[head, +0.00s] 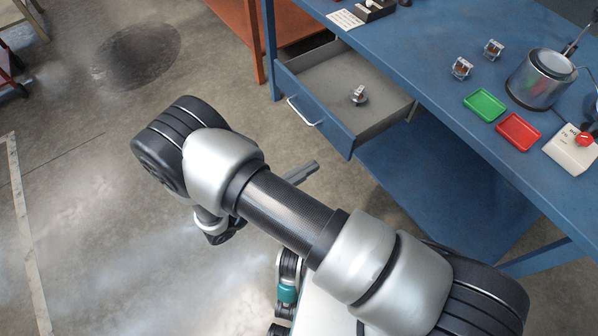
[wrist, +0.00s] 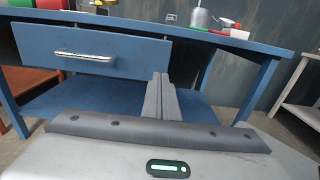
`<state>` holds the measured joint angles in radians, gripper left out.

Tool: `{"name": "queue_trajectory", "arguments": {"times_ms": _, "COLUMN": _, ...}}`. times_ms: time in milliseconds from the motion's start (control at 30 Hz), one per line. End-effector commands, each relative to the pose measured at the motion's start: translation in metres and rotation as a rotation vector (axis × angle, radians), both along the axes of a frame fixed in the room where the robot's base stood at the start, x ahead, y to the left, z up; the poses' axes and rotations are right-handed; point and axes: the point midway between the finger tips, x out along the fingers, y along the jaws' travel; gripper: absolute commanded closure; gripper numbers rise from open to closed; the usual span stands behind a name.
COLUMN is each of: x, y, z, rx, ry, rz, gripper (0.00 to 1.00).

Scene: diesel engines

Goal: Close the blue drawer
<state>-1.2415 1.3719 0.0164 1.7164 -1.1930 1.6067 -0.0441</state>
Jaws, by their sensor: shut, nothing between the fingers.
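The blue drawer (head: 318,117) is pulled out from under the blue workbench (head: 440,85). Its grey inside shows, with a small metal part (head: 359,95) lying in it. Its front and silver handle also show in the wrist view (wrist: 90,68). My gripper (head: 312,167) is in front of the drawer, near its right end and apart from it in the head view. In the wrist view the fingers (wrist: 160,85) are together and empty, overlapping the right end of the drawer front. Whether they touch it cannot be told.
On the bench top stand a green tray (head: 485,104), a red tray (head: 518,131), a metal pot (head: 541,78), a white box with a red knob (head: 571,148) and two small metal parts. A blue lower shelf (head: 440,185) lies below.

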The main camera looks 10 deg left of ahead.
Motion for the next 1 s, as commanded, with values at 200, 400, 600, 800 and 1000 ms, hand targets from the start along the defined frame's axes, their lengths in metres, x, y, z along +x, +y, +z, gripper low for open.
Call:
{"name": "queue_trajectory", "arguments": {"times_ms": 200, "x": 0.036, "y": -0.032, "z": 0.0, "rx": 0.0, "ry": 0.0, "rz": -0.004, "gripper": 1.0}}
{"name": "queue_trajectory", "arguments": {"times_ms": 400, "x": 0.059, "y": -0.051, "z": 0.0, "rx": 0.001, "ry": 0.0, "rz": -0.003, "gripper": 1.0}}
{"name": "queue_trajectory", "arguments": {"times_ms": 600, "x": 0.068, "y": -0.058, "z": 0.0, "rx": 0.002, "ry": -0.001, "rz": -0.002, "gripper": 1.0}}
{"name": "queue_trajectory", "arguments": {"times_ms": 800, "x": 0.068, "y": -0.058, "z": 0.0, "rx": 0.003, "ry": 0.0, "rz": -0.002, "gripper": 1.0}}
{"name": "queue_trajectory", "arguments": {"times_ms": 1000, "x": 0.069, "y": -0.059, "z": 0.0, "rx": 0.003, "ry": 0.0, "rz": -0.002, "gripper": 1.0}}
